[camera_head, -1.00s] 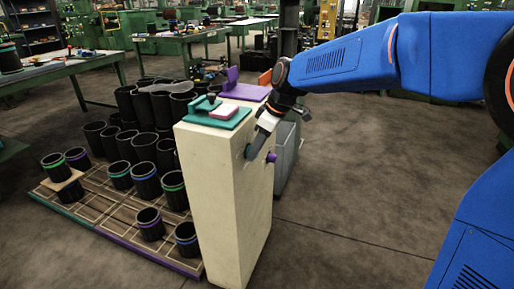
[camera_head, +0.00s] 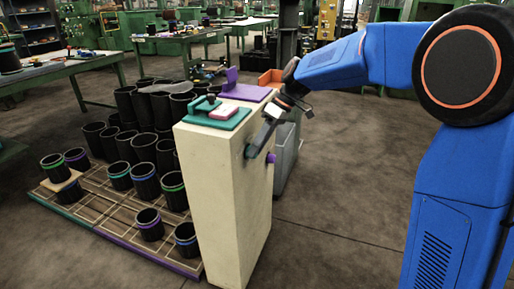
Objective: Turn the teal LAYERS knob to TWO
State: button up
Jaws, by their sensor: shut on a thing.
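The teal LAYERS knob (camera_head: 248,152) is on the right-hand side face of the cream cabinet (camera_head: 222,190), below its top edge. My gripper (camera_head: 252,149) reaches down and left to that face, and its fingers are shut on the teal knob. The fingers hide most of the knob, so its pointer and the setting marks cannot be read. A purple knob (camera_head: 271,158) sticks out of the same face, to the right of the teal one and apart from my fingers.
Black sleeves with coloured bands (camera_head: 146,180) stand on a pallet (camera_head: 110,215) at left. A grey bin (camera_head: 286,150) stands behind the cabinet. The floor at right is clear.

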jog(key=shift+w+d+f+m+g+y, duration=0.1)
jog(key=shift+w+m+g+y, duration=0.2)
jog(key=shift+g, duration=0.5)
jog(key=shift+w+d+f+m+g+y, duration=0.1)
jog(key=shift+g+y, duration=0.3)
jog(key=shift+g, duration=0.4)
jog(key=o, duration=1)
jog(key=shift+o, duration=0.2)
jog(key=v, duration=1.7)
jog(key=shift+w+d+f, duration=0.15)
jog(key=shift+w+f, duration=0.05)
jog(key=shift+w, duration=0.1)
